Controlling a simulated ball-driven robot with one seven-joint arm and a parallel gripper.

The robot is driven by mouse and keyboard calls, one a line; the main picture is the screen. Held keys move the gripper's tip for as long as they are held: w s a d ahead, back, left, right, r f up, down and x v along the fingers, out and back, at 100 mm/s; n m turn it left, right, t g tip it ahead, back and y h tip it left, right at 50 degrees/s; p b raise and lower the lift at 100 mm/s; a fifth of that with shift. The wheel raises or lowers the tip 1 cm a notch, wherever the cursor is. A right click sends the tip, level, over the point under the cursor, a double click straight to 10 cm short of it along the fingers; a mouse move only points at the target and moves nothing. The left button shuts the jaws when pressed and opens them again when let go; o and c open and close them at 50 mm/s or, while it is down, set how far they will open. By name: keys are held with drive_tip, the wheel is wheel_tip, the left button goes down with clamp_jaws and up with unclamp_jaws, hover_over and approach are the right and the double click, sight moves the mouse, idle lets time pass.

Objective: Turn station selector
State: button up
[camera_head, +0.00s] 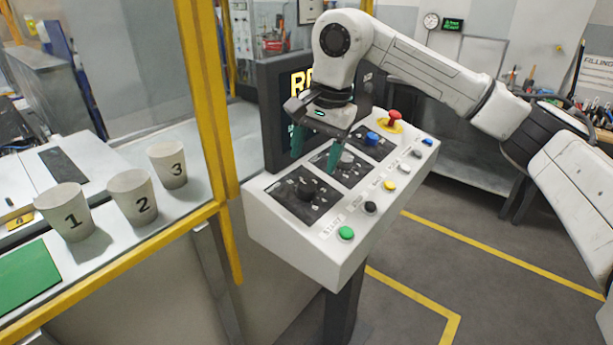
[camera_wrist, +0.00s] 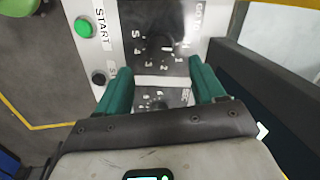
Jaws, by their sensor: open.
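A tilted white control panel (camera_head: 262,215) carries a row of three black dial plates. A black knob (camera_head: 307,188) stands on the near plate, a grey knob (camera_head: 346,158) on the middle one and a blue knob (camera_head: 373,137) on the far one. I cannot read which label is the station selector's. My gripper (camera_head: 316,152) is open and empty, its green fingers above the panel near the middle plate. In the wrist view my gripper (camera_wrist: 160,70) spans the near edge of the middle dial plate (camera_wrist: 150,92), partly hidden by the gripper body; the numbered near plate (camera_wrist: 185,58) lies beyond the fingertips.
A green START button (camera_head: 346,232), a black button (camera_head: 370,206), a yellow button (camera_head: 390,185) and others line the panel's right side. A red emergency button (camera_head: 394,117) is at the back. A dark screen (camera_head: 270,90) stands behind; a yellow-framed fence (camera_head: 212,100) is left. Numbered cups (camera_head: 66,212) stand beyond it.

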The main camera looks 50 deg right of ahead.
sight(308, 185)
drive_tip(key=f, duration=0.3)
drive_tip(key=w+f, duration=0.1)
drive_tip(key=f, duration=0.2)
drive_tip(key=shift+w+a+f+p, duration=0.15)
drive_tip(key=shift+a+f+p, duration=0.05)
drive_tip(key=shift+f+p, duration=0.15)
drive_tip(key=shift+c, duration=0.3)
drive_tip(key=c, duration=1)
